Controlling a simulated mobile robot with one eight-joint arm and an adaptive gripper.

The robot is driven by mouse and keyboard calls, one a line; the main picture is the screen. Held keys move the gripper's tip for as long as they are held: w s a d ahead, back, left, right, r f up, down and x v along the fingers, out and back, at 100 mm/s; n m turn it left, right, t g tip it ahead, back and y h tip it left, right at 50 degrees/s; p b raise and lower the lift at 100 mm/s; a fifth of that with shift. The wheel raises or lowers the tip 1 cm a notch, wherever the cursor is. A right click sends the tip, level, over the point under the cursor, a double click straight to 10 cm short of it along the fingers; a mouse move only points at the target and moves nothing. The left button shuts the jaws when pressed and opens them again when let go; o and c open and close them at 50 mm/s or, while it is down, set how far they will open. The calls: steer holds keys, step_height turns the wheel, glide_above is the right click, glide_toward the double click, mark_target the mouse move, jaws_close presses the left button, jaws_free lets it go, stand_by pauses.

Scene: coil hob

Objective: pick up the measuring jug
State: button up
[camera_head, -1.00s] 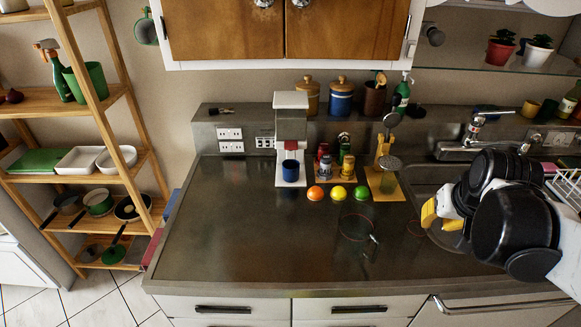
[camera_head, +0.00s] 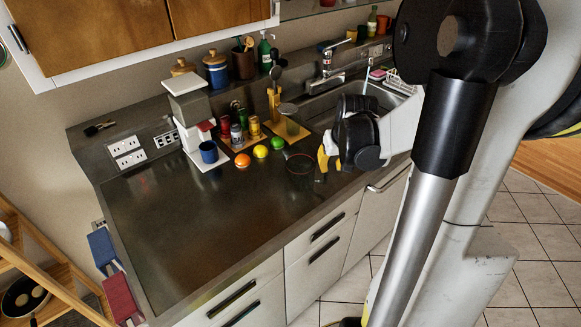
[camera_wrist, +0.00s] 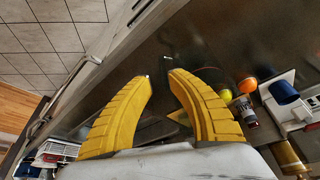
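The measuring jug (camera_head: 299,170) looks like a clear glass vessel with a thin reddish rim, standing on the dark counter near its front edge. My gripper (camera_head: 322,160) has yellow fingers and is just right of the jug in the head view, close to its handle side. I cannot tell whether they touch. In the wrist view my gripper (camera_wrist: 160,76) has its two fingers spread apart, with nothing clearly between them.
An orange (camera_head: 242,160), a lemon (camera_head: 261,151) and a lime (camera_head: 277,143) lie behind the jug. A blue cup (camera_head: 208,152) sits at the white coffee machine (camera_head: 190,108). Spice jars stand behind the fruit. The counter's left part (camera_head: 170,220) is bare.

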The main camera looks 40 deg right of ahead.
mark_target(325, 181)
steer(key=x, duration=0.2)
steer(key=b+x, duration=0.1)
steer(key=x, duration=0.1)
steer(key=b+x, duration=0.1)
steer(key=x, duration=0.1)
steer(key=shift+w+a, duration=0.15)
steer(key=shift+w, duration=0.2)
jaws_close()
